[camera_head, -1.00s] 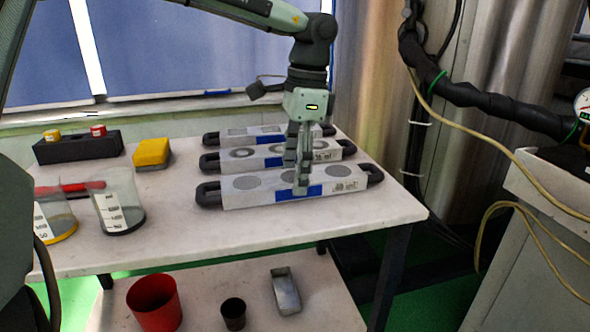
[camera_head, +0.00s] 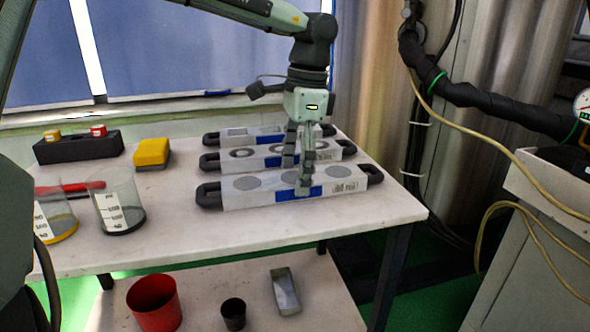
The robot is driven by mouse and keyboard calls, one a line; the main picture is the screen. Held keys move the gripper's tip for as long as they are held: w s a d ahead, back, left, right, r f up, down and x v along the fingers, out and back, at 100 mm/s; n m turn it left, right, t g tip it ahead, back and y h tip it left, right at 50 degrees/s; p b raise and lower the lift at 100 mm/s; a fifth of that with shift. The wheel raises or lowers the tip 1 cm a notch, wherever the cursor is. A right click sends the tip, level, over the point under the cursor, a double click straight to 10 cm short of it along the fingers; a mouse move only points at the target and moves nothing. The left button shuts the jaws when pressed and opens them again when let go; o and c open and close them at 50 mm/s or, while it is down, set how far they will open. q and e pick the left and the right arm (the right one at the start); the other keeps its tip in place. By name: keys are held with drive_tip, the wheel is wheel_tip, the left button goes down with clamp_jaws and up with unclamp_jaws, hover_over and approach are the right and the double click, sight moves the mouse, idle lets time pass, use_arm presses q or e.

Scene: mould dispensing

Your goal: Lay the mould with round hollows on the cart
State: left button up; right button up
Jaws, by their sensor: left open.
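The mould with round hollows (camera_head: 242,183) lies flat at the front of a row of three moulds on a white two-level stand (camera_head: 170,230). It is a grey bar with black end handles and a blue patch on its near face. My left gripper (camera_head: 296,180) points down over its middle and is open. One finger is in front of the near face, and the other is at the far side, its tip hidden behind the bar. Whether the fingers touch the bar I cannot tell. My right gripper is not in view.
A mould with ring-shaped hollows (camera_head: 222,160) and one with angular hollows (camera_head: 222,139) lie close behind. Beakers (camera_head: 118,200), a yellow block (camera_head: 152,152) and a black holder (camera_head: 78,148) stand left. A red cup (camera_head: 153,303) is on the lower shelf.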

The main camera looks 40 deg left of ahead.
use_arm(q)
drive_tip(key=shift+r, duration=0.15)
wheel_tip(320, 180, up, 12)
drive_tip(key=w+d, duration=0.1)
drive_tip(key=shift+p, duration=0.4)
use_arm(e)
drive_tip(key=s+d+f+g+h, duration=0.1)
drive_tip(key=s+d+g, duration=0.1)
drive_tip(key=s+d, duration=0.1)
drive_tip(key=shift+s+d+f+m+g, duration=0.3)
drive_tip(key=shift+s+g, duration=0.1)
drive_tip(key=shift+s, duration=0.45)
